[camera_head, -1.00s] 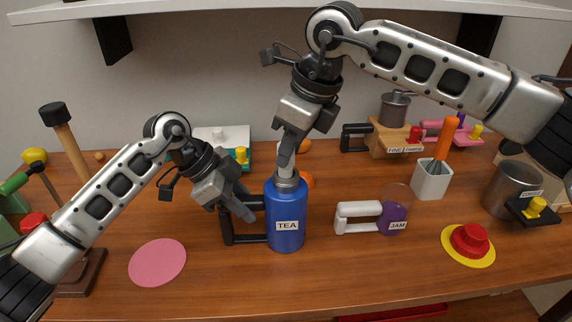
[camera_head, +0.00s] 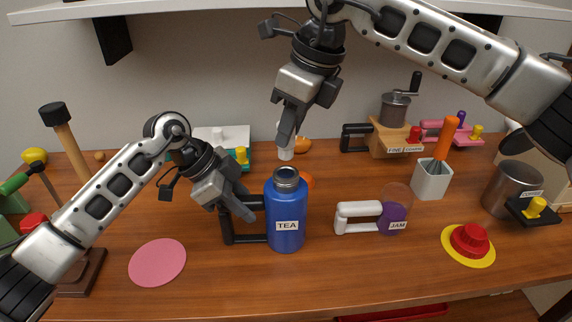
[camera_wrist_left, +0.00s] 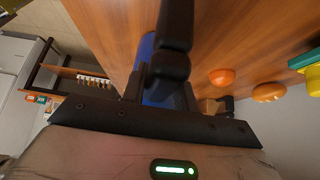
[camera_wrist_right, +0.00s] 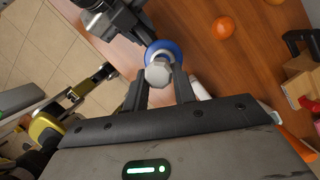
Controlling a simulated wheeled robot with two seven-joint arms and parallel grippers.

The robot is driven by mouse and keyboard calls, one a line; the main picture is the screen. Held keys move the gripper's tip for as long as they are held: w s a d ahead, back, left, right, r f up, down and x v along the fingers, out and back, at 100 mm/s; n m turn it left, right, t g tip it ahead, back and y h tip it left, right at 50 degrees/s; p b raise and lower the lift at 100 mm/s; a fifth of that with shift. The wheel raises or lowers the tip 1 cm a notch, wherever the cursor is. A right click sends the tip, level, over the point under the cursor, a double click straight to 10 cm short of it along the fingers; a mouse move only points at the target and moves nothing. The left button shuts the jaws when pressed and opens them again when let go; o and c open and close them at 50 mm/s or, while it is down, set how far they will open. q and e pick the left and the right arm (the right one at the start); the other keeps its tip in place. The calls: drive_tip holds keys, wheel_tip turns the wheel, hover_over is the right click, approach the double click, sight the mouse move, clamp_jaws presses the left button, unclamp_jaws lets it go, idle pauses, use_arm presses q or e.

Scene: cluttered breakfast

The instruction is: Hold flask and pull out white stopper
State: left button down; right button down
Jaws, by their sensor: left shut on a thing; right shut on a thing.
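The blue flask (camera_head: 286,212), labelled TEA, stands upright on the table with its grey neck open at the top. My left gripper (camera_head: 246,212) is shut on the flask's black handle (camera_head: 232,228) at the left side. The flask's blue body also shows in the left wrist view (camera_wrist_left: 150,60), partly hidden behind the fingers. My right gripper (camera_head: 287,142) is shut on the white stopper (camera_head: 286,152) and holds it in the air above the flask, apart from the neck. In the right wrist view, the stopper's pale end (camera_wrist_right: 158,73) lies between the fingers, with the flask behind it.
A jam jar (camera_head: 392,218) with a white handle stands close to the flask's right. A pink disc (camera_head: 157,262) lies at the front left. A white holder (camera_head: 432,181), a grinder (camera_head: 392,132) and a red-and-yellow lid (camera_head: 469,241) stand farther right. A shelf (camera_head: 230,8) hangs above.

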drive_tip(key=shift+r, duration=0.7)
use_arm(q)
drive_tip(key=c, duration=1)
unclamp_jaws()
drive_tip(key=shift+v, duration=3.75)
drive_tip(key=shift+r, duration=0.1)
drive_tip(key=v, duration=1.2)
